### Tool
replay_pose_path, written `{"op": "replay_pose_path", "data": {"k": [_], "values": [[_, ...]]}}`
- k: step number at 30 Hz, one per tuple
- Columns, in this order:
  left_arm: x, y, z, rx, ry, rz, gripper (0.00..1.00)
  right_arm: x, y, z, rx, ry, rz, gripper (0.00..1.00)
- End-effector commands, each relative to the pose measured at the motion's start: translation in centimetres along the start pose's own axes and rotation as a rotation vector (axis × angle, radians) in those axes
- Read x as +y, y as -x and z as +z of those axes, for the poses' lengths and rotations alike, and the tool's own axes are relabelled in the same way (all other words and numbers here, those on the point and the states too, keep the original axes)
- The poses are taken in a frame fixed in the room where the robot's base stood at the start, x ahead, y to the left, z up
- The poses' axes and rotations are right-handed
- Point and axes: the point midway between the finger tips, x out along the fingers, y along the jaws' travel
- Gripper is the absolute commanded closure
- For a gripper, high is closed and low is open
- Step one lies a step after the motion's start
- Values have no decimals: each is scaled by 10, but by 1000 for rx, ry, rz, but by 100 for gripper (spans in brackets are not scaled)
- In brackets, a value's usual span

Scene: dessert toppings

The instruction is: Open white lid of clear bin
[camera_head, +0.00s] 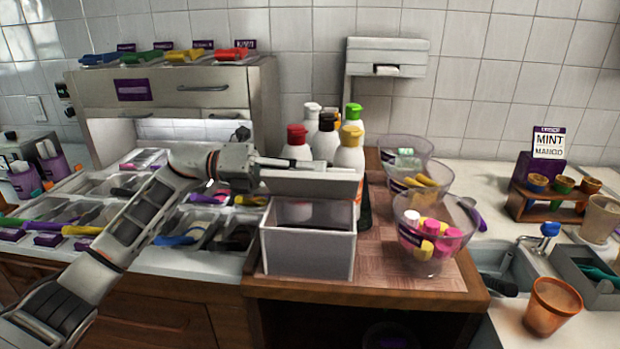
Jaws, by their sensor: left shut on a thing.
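The clear bin (308,250) stands on the wooden counter near the middle of the view. Its white lid (315,184) is raised and tilted up at the back of the bin, and the dark inside shows. My left gripper (296,164) reaches in from the left and is at the top edge of the lid, shut on it. The exact contact of the fingertips is too small to see clearly. My right gripper is not in view.
Several sauce bottles (350,153) stand close behind the lid. Clear bowls (433,235) with bottles and toppings stand to the right. Topping trays (90,215) lie under my left arm. An orange cup (552,306) stands at the right front.

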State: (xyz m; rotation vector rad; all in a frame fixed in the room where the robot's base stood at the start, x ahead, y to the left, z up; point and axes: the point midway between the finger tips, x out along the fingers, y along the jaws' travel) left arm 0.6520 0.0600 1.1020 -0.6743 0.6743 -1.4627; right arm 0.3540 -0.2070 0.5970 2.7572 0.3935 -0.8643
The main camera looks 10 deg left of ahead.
Motion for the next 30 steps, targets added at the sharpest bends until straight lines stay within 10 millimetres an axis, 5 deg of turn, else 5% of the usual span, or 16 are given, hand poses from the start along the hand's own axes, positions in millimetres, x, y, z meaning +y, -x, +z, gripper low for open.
{"op": "replay_pose_path", "data": {"k": [13, 30], "values": [[18, 0, 34, -1, 424, 0, 100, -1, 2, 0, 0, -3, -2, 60], [47, -1, 54, 0, 826, -1, 100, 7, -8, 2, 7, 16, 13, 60]]}}
